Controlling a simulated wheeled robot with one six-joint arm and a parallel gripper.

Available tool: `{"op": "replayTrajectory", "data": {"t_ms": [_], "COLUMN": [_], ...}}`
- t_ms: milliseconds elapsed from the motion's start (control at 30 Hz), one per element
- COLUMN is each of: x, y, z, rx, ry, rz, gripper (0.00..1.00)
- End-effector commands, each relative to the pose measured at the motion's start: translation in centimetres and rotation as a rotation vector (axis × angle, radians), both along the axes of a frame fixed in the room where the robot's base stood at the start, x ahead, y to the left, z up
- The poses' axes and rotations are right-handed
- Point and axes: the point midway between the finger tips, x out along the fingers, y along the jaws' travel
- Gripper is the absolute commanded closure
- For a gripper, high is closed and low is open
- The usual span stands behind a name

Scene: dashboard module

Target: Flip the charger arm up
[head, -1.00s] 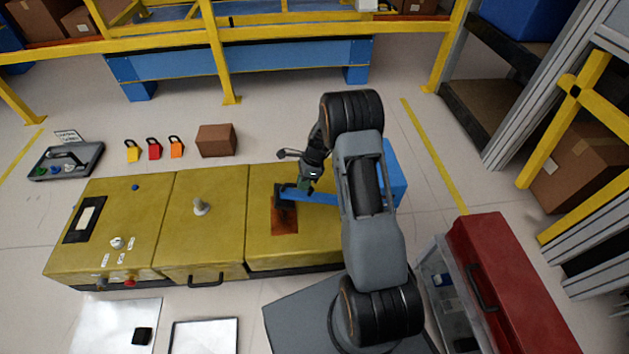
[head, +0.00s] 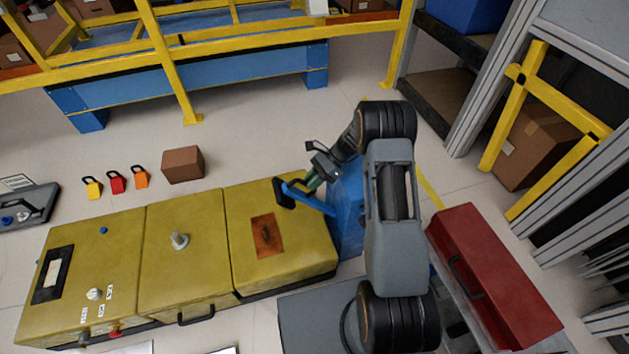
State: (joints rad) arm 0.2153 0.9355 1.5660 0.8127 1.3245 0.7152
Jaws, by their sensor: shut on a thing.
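The charger arm (head: 322,206) is a blue bar with a dark head (head: 280,193) at its left end. In the head view it slants up to the left from the blue charger post (head: 349,205) at the right end of the yellow module (head: 285,256). The head appears raised above the module's top, and the brown contact patch (head: 267,236) shows uncovered below it. My gripper (head: 308,183) is shut on the charger arm near its head. The fingertips are small and partly hidden by the green and grey gripper parts.
A red toolbox (head: 490,272) stands at the right, close to my arm. A brown box (head: 183,164) and several coloured padlocks (head: 117,182) lie behind the module. A yellow railing (head: 170,70) crosses the back.

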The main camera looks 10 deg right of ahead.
Motion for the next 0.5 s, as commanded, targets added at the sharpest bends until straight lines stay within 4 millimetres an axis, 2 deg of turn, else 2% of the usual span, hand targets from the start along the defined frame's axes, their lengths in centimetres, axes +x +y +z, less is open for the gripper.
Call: {"op": "replayTrajectory", "data": {"t_ms": [400, 433, 500], "x": [-0.04, -0.04, -0.04], "y": [0.01, 0.01, -0.04], "z": [-0.04, -0.04, -0.05], "rx": [0.008, 0.008, 0.007], "ry": [0.001, 0.001, 0.001], "rz": [0.002, 0.002, 0.001], "gripper": [1.0, 0.81, 0.75]}}
